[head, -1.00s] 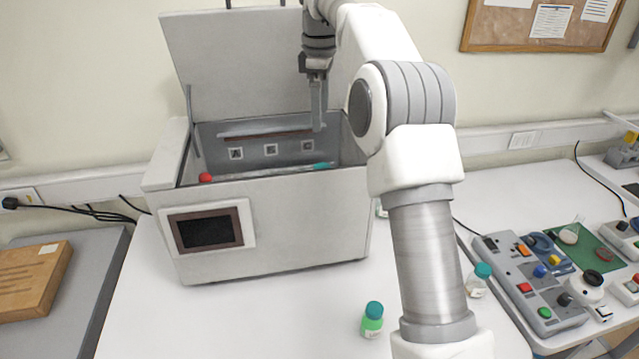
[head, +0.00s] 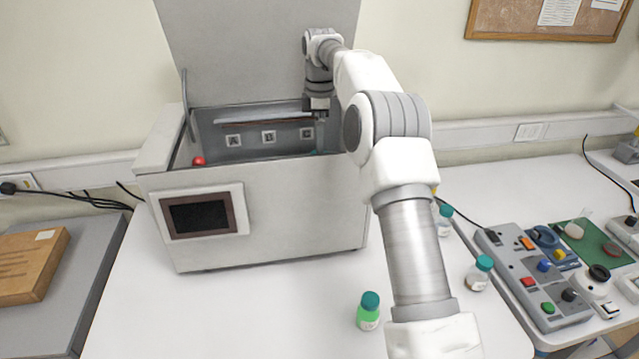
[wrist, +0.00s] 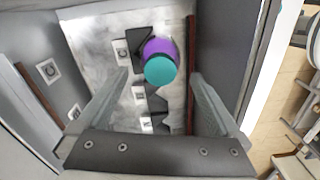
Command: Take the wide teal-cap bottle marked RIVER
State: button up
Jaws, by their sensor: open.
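A teal-capped bottle with a purple body (wrist: 159,70) stands inside the open bath, seen from above in the wrist view. Its teal cap lies between my open fingers, nearer the camera than the purple part. My gripper (wrist: 160,76) is open, with a gap on both sides of the cap. In the head view my gripper (head: 319,128) reaches down into the right end of the bath. There only a sliver of the teal cap (head: 314,153) shows above the front wall. I can read no RIVER marking on any bottle.
The bath (head: 262,215) has its lid raised behind my arm, and a red cap (head: 198,161) shows at its left end. Teal-capped bottles stand outside: a green one (head: 368,312), a clear one (head: 478,275) and another (head: 443,220). A control box (head: 530,275) is at right.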

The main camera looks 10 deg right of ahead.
notch_tip(320, 180, down, 8)
jog(key=shift+f, duration=0.1)
grip_shut()
dwell(0.8)
